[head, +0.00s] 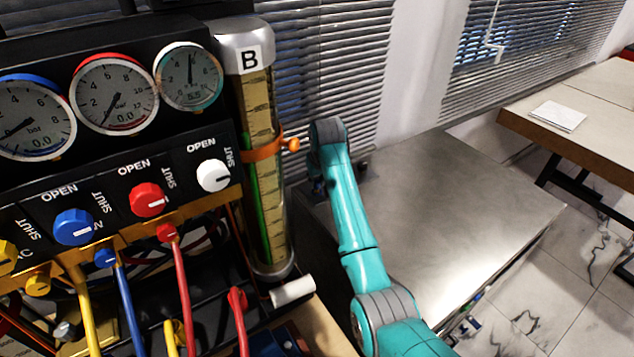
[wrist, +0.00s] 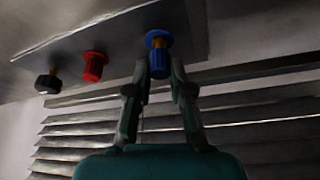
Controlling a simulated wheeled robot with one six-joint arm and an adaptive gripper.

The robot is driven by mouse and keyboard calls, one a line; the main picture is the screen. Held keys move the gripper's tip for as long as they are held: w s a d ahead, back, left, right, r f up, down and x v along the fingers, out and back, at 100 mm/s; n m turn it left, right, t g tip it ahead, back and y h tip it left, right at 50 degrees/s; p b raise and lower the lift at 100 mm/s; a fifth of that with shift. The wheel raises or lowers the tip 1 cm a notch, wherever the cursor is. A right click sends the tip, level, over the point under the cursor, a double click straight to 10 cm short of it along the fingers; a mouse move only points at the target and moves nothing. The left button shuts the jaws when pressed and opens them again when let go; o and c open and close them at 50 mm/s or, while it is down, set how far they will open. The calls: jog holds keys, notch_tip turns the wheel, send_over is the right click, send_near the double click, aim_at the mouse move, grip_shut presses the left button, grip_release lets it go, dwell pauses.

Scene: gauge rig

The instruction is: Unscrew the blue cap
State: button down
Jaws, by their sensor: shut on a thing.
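The blue cap (wrist: 160,64) is ribbed and hangs below the underside of a panel in the wrist view, with a brass-coloured neck (wrist: 158,42) above it. My gripper (wrist: 159,75) has one finger on each side of the blue cap and is shut on it. The fingers reach up from below, and the cap's lower end shows between them. In the head view my teal arm reaches towards the metal surface beside the cylinder marked B, and I cannot make out the gripper or this cap there.
A red cap (wrist: 95,66) and a black cap (wrist: 48,83) hang left of the blue one. The gauge panel (head: 110,170) and the cylinder marked B (head: 262,170) stand left of my arm. The metal surface (head: 460,215) is clear on the right.

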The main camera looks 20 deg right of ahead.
jog(key=shift+r, duration=1.75)
